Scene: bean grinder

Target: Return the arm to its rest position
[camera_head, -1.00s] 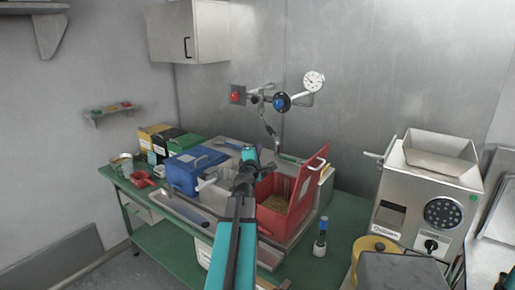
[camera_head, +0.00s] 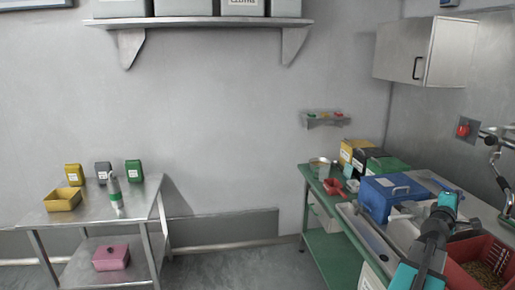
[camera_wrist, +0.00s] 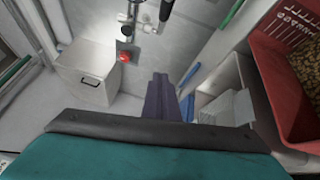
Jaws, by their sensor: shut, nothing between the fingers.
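My arm reaches in from the lower right of the head view, over the green workbench (camera_head: 339,249). My gripper shows in the wrist view (camera_wrist: 161,98) with its dark fingers together and nothing between them. In the head view its end is small and partly hidden by my own arm. It is above the bench, between the blue lidded box (camera_head: 383,190) and the red bin of beans (camera_head: 490,258), and seems apart from both. The red bin also shows at the right of the wrist view (camera_wrist: 267,65).
A steel side table (camera_head: 135,197) at left holds a yellow bin (camera_head: 62,200) and a green-and-white bottle (camera_head: 115,197). A pink box (camera_head: 111,257) is on its lower shelf. A wall cabinet (camera_head: 405,52) hangs at upper right. Floor between table and bench is clear.

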